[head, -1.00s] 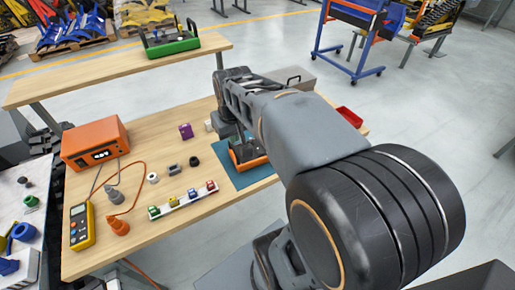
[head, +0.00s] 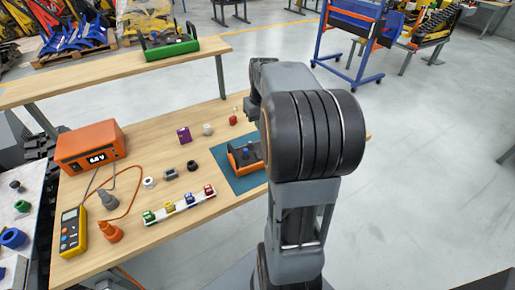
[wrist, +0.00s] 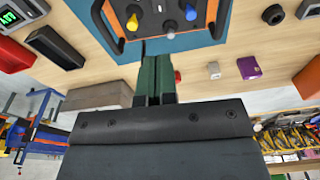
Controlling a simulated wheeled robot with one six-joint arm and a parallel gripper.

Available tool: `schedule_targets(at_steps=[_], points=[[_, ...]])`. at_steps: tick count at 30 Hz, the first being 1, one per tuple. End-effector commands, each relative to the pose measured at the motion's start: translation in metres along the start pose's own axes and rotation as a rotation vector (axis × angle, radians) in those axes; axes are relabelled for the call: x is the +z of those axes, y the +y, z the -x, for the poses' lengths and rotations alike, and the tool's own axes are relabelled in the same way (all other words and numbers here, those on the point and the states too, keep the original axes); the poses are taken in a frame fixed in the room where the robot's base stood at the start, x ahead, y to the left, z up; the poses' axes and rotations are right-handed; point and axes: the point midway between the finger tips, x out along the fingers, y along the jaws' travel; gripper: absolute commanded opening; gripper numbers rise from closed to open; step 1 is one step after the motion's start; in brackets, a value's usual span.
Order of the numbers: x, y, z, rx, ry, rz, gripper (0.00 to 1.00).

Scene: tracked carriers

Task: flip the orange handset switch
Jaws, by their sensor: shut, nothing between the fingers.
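The orange handset (head: 241,164), a dark box with an orange frame, rests on a teal mat (head: 225,177) at the right of the near bench. It also shows at the top of the wrist view, where its orange frame (wrist: 118,46) is cut off by the picture edge. Its dark face carries a yellow knob (wrist: 133,20), a grey one (wrist: 170,28) and a blue one (wrist: 190,14). I cannot tell the switch's position. My gripper (wrist: 157,58) is shut and empty, its green fingers close to the handset's edge; contact is unclear. The head view hides it behind my arm.
An orange supply (head: 90,147) reads 6.8 V. A white strip (head: 180,208) with coloured parts lies left of the mat. A purple block (head: 184,134) stands behind.

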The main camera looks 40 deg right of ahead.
Motion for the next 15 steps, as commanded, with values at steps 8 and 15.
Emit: schedule_targets(at_steps=[8, 15], points=[[0.001, -0.001, -0.052, -0.002, -0.005, 0.0, 0.0], [0.001, -0.001, -0.094, -0.002, -0.005, 0.0, 0.0]])
